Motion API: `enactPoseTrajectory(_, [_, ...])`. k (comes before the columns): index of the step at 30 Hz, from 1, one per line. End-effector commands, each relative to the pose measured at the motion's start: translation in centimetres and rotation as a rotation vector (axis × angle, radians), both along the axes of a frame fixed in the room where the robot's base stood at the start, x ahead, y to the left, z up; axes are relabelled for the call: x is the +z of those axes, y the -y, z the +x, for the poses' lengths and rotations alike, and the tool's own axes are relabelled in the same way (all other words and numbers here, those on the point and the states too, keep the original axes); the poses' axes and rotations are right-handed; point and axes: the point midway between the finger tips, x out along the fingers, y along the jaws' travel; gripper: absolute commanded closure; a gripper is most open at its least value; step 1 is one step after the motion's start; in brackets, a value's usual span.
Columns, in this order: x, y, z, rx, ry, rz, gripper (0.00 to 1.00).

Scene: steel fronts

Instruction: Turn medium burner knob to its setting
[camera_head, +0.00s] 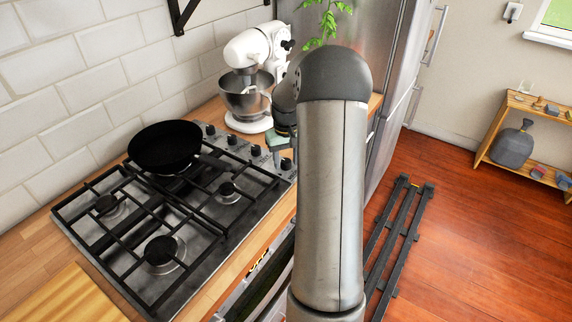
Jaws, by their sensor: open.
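The gas cooktop (136,290) has a row of dark knobs along its right end. One knob (210,129) is by the back, a second knob (231,139) and a third knob (256,151) follow, and a fourth knob (286,163) is nearest the front. I cannot tell which knob is the medium burner's, and their settings are too small to read. My gripper (277,143) is partly hidden behind my arm, above the front knobs near the counter edge. It is open; I cannot tell whether it touches a knob.
A black pan (166,147) sits on the back right burner. A white stand mixer (256,50) with a steel bowl (245,95) stands just beyond the knobs. The fridge (386,100) rises behind my arm. A low wooden shelf (535,105) stands at right, with open floor before it.

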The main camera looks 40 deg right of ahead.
Motion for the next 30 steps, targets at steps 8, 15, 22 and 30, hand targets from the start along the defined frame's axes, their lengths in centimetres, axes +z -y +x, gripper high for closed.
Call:
enactPoseTrajectory(8, [-0.18, -0.03, 0.02, 0.000, 0.000, 0.000, 0.55])
enactPoseTrajectory(15, [-0.17, -0.03, 0.02, 0.000, 0.000, 0.000, 0.84])
enactPoseTrajectory(22, [-0.48, -0.04, 0.03, 0.000, 0.000, 0.000, 0.84])
enactPoseTrajectory(30, [-0.75, 0.00, -0.01, 0.186, 0.000, 0.001, 0.84])
